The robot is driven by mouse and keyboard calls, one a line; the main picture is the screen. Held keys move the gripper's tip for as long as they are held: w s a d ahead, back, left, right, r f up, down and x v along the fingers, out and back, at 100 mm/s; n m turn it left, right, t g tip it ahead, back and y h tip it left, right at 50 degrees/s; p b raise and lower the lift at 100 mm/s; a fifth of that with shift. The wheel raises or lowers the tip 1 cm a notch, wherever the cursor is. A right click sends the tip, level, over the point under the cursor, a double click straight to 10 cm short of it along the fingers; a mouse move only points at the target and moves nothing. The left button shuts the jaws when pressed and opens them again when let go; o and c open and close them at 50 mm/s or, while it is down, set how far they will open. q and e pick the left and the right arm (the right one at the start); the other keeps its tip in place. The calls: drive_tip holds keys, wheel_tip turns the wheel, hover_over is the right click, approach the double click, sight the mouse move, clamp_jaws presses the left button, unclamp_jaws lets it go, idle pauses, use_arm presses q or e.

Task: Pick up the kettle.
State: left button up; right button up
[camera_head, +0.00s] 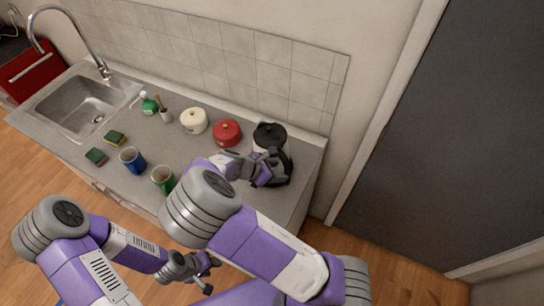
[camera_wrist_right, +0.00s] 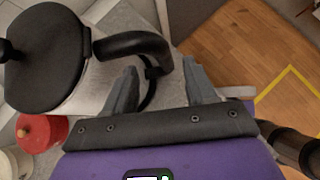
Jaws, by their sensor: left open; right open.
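The kettle (camera_head: 270,134) has a black lid, a light body and a black handle. It stands upright at the right end of the counter. In the right wrist view its lid (camera_wrist_right: 40,58) is at upper left, and its black handle (camera_wrist_right: 130,44) curves toward my gripper. My right gripper (camera_wrist_right: 159,72) is open, with the handle's outer part showing between its two fingers. In the head view my right gripper (camera_head: 268,172) is at the kettle's front side and hides part of it. My left gripper (camera_head: 205,270) is open and empty, low in front of the counter.
A red pot (camera_head: 227,132) and a cream pot (camera_head: 194,120) stand left of the kettle. A tiled wall (camera_head: 225,50) is behind.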

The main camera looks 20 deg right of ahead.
sight(288, 171)
drive_tip(key=x, duration=0.5)
drive_tip(key=shift+d+r+p, duration=0.15)
drive_tip(key=shift+d+p, duration=0.1)
drive_tip(key=shift+p, duration=0.1)
drive_tip(key=shift+s+d, duration=0.2)
drive_tip(key=shift+w, duration=0.1)
drive_tip(key=shift+c, duration=0.2)
drive_tip(key=shift+f, duration=0.25)
drive_tip(key=shift+c, duration=1.3)
clamp_jaws()
